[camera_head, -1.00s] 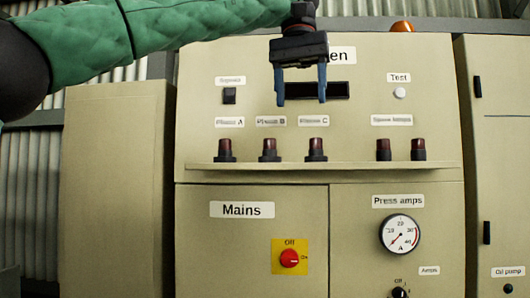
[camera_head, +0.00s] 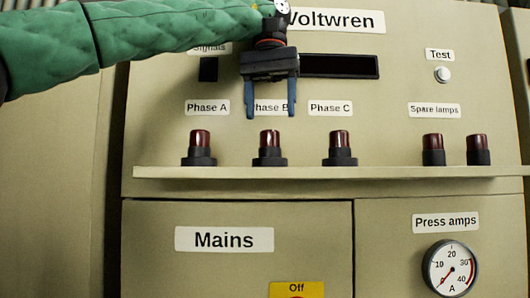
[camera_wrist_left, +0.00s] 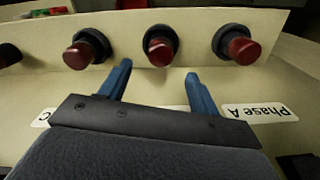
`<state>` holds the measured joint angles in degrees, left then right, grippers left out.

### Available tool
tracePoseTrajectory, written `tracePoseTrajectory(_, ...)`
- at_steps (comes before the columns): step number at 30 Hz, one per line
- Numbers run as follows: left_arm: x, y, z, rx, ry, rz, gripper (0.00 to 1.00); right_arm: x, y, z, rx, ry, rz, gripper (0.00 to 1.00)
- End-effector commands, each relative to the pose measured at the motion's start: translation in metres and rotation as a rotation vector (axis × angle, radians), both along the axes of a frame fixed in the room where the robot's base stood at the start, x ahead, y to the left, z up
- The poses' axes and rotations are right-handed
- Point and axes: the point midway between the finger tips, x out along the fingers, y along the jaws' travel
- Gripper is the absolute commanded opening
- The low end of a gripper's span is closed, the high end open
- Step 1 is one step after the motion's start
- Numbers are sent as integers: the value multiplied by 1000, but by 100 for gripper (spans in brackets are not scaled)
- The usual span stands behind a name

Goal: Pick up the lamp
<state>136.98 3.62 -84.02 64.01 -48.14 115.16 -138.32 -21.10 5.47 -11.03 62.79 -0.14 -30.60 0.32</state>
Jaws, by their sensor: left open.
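Dark red lamps with black bases stand in a row on the panel's ledge. In the head view these are the Phase A lamp (camera_head: 200,146), the Phase B lamp (camera_head: 270,146), the Phase C lamp (camera_head: 340,146) and two spare lamps (camera_head: 433,148) (camera_head: 478,149) at right. My left gripper (camera_head: 271,114) is open, fingers down, above the Phase B lamp and apart from it. In the left wrist view, the gripper (camera_wrist_left: 158,72) has the Phase B lamp (camera_wrist_left: 160,45) ahead between its blue fingers, with nothing held. The task does not say which lamp. My right gripper is not seen.
The ledge (camera_head: 300,172) runs along under the lamps. The upright panel behind carries labels, a dark display (camera_head: 340,66) and a white Test button (camera_head: 442,74). Below are the Mains door (camera_head: 150,260) and an amps gauge (camera_head: 450,268).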

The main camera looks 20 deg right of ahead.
Motion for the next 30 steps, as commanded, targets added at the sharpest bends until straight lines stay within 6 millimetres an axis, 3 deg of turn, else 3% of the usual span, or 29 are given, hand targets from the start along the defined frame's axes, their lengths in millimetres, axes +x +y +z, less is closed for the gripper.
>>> tracePoseTrajectory(14,0,1,-32,0,2,-1,62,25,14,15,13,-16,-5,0)
tracePoseTrajectory(20,-2,3,-51,0,2,-2,62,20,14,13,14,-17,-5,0)
tracePoseTrajectory(24,-3,4,-64,2,1,1,62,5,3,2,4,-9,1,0)
tracePoseTrajectory(30,-3,4,-76,0,0,0,62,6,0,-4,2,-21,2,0)
